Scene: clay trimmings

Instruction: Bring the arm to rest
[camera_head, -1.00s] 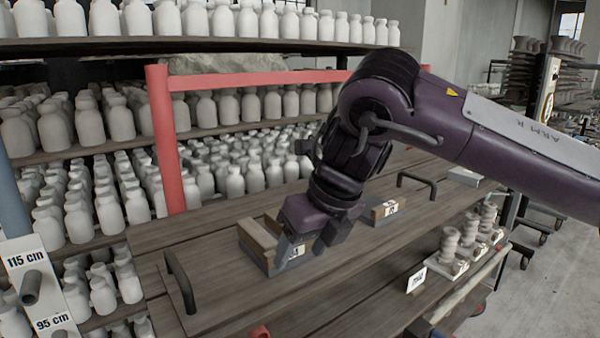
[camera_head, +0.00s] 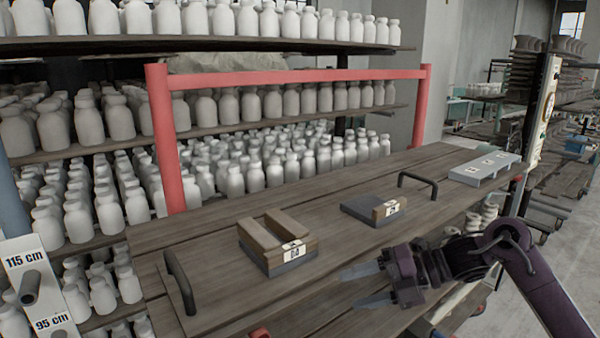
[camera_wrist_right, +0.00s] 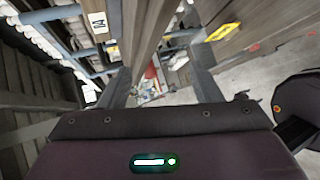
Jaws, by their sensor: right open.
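My right gripper (camera_head: 349,290) is open and empty, its two grey fingers apart and pointing left over the front part of the wooden table (camera_head: 222,297). In the right wrist view the two fingers (camera_wrist_right: 160,88) also stand apart, with nothing held between them. My purple right arm comes in from the lower right. A grey tray with light wooden blocks (camera_head: 277,242) sits on the table, apart from the gripper and to its upper left. A second grey tray with one block (camera_head: 375,208) lies behind the gripper. My left gripper does not show.
Black handles rise at the table's left (camera_head: 181,282) and far side (camera_head: 418,186). A grey tray (camera_head: 485,168) lies at the right end. A red frame (camera_head: 167,150) stands behind, before shelves of white bottles.

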